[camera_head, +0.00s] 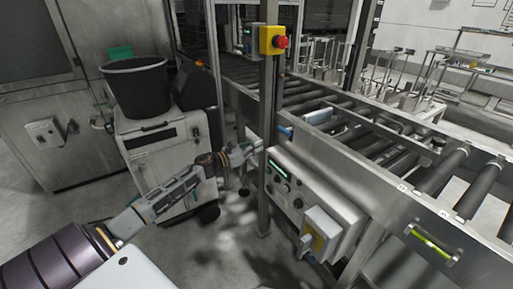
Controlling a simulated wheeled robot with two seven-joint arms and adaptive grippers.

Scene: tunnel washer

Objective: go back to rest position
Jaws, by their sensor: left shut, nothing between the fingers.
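My left arm reaches in from the lower left. My left gripper (256,147) is at its far end, shut and empty. It appears just left of the upright steel post (267,130), near the grey control box (312,200). Whether it touches the post I cannot tell. My right gripper is not in view.
A yellow box with a red emergency button (281,42) sits on the post. A roller conveyor (345,125) runs along the right. A white cabinet (160,140) carrying a black bucket (137,88) stands behind my left arm. Open grey floor (215,260) lies below.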

